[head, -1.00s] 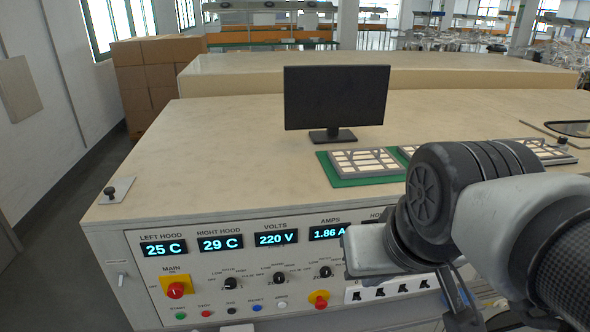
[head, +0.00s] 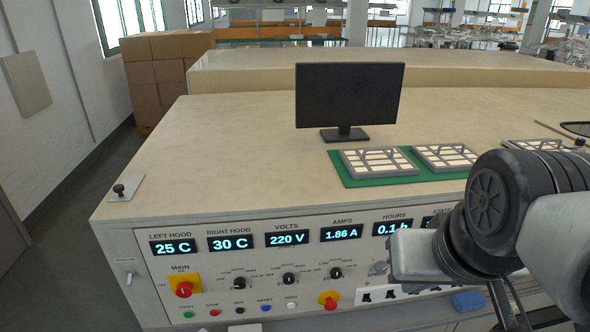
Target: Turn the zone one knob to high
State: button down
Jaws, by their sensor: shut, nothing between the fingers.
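On the front panel (head: 140,290), a row of small black knobs sits under the displays: a left knob (head: 239,282), a middle knob (head: 289,279) and a right knob (head: 336,273). Each has small lettering around it, with LOW and HIGH faintly readable. The zone names and exact pointer settings are too small to read. My gripper (head: 508,312) is at the lower right, right of these knobs and apart from them. It is shut and empty. Its tips are partly cut off, and my arm hides the panel's right part.
A red main switch (head: 184,289) on a yellow plate, a row of coloured buttons and a red emergency button (head: 329,300) share the panel. A monitor (head: 349,95) and a green mat (head: 350,180) with grey trays stand on the bench top (head: 230,150). The bench's left top is mostly clear.

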aim_at(238, 283)
jog(key=u, duration=0.95)
jog(key=j, duration=0.2)
jog(key=l+u, duration=0.35)
jog(key=k+l+u, duration=0.1)
jog(key=l+u, duration=0.2)
jog(key=l, duration=0.25)
